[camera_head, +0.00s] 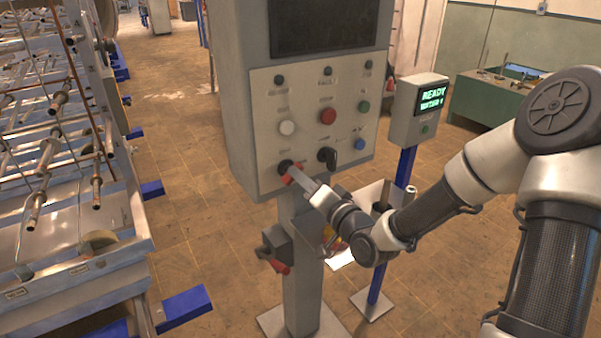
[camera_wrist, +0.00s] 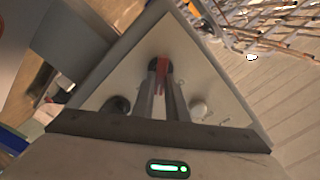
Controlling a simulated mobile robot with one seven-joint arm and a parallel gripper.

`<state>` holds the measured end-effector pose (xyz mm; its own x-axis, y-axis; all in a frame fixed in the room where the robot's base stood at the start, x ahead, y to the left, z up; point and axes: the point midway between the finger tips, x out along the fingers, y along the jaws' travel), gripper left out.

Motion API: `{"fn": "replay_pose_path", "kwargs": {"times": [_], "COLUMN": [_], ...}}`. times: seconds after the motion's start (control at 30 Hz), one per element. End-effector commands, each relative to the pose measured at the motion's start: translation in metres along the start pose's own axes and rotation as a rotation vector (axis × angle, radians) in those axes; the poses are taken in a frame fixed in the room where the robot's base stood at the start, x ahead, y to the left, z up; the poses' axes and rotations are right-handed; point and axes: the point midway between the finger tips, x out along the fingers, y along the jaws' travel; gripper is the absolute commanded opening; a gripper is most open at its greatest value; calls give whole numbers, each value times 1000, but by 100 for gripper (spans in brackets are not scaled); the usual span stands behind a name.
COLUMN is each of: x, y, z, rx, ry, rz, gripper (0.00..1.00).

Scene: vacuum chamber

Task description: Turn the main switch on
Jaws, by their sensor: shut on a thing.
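The grey control panel (camera_head: 261,120) stands upright on a post. At its lower left is a rotary switch (camera_head: 284,165) with a black round base and a red handle. The label above it is too small to read. My gripper (camera_head: 296,176) reaches in from the right and is at this switch. In the wrist view the two fingers (camera_wrist: 162,92) are shut on the red handle (camera_wrist: 162,66), one on each side. The fingers hide part of the handle, and the black base shows beyond them.
A black knob (camera_head: 327,157) sits right of the switch, and a white button (camera_head: 287,128) is above it. A red-handled box (camera_head: 275,248) is on the post below. A small READY display box (camera_head: 417,110) stands to the right. A metal rack (camera_head: 70,200) fills the left.

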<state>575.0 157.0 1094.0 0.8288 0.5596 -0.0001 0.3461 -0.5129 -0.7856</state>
Motion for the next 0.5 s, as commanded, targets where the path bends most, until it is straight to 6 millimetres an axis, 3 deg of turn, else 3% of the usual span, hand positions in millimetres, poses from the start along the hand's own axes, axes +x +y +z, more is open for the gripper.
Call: {"fn": "replay_pose_path", "kwargs": {"times": [0.5], "x": [0], "y": [1], "z": [-2], "rx": [460], "ry": [3], "rz": [-2], "gripper": [0]}}
